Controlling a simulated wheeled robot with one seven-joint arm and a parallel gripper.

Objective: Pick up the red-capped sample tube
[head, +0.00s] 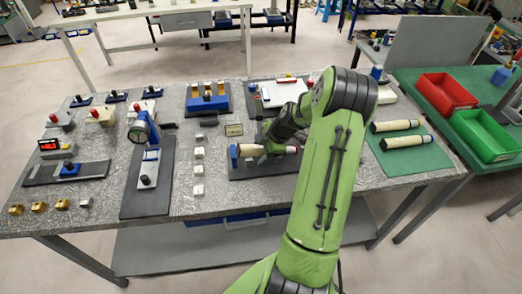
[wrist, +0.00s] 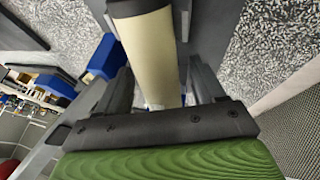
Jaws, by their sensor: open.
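In the wrist view a thick cream cylinder (wrist: 150,50) with a dark end runs between the fingers of my open gripper (wrist: 160,88). I cannot tell whether the fingers touch it. In the head view this cream cylinder (head: 250,150) lies sideways by a blue support (head: 234,154) on a dark plate, partly hidden by my gripper (head: 269,143). A blue rack (head: 208,103) with several small upright pieces stands farther back; their cap colours are too small to tell.
A white tray (head: 283,95) with small red items lies behind my arm. Two cream cylinders (head: 402,141) lie on a green mat at the right. A gauge stand (head: 143,130) and small white blocks (head: 198,170) are to the left. Red (head: 445,92) and green (head: 487,135) bins stand far right.

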